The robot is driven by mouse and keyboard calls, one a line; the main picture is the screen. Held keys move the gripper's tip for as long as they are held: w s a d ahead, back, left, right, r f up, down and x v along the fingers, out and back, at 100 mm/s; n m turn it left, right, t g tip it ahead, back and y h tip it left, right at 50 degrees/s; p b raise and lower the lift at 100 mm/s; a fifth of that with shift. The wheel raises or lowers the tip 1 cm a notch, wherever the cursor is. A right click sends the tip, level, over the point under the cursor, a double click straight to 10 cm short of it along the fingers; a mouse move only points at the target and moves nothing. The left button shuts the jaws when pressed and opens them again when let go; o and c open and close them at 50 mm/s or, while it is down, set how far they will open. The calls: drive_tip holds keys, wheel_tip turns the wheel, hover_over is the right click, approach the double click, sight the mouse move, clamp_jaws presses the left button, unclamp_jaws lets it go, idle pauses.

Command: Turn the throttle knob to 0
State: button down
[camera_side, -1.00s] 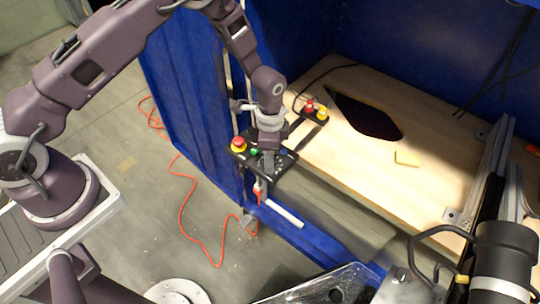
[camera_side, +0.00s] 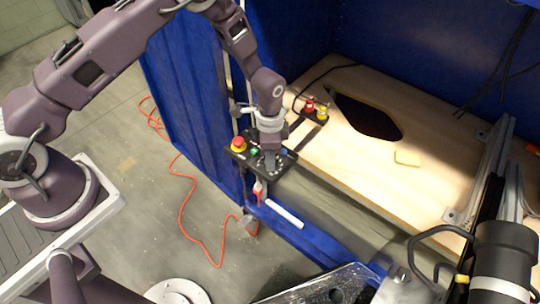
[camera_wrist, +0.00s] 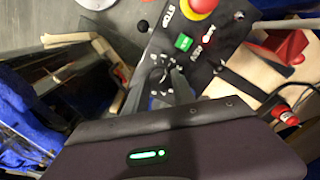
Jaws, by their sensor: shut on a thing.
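The black control panel (camera_side: 240,156) is on the near edge of the blue-walled tank. It carries a red and yellow stop button (camera_side: 239,145) and a green button (camera_side: 254,153). In the wrist view the panel (camera_wrist: 228,48) shows the stop button (camera_wrist: 201,6) and the green button (camera_wrist: 184,42) above my gripper. My gripper (camera_side: 269,168) points down onto the panel's right part. In the wrist view the fingers (camera_wrist: 166,82) are closed around a black knob with pale marks around it. The fingers hide most of the knob, and its pointer setting cannot be read.
A second small box with red and yellow buttons (camera_side: 316,110) stands behind the panel on the wooden deck (camera_side: 440,120). A red cable (camera_side: 182,205) lies on the floor.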

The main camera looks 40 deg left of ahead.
drive_tip(key=n, duration=0.5)
drive_tip(key=shift+n, duration=2.3)
drive_tip(key=c, duration=1)
unclamp_jaws()
drive_tip(key=shift+c, duration=0.2)
wheel_tip(320, 180, up, 7)
drive_tip(key=shift+r, duration=0.1)
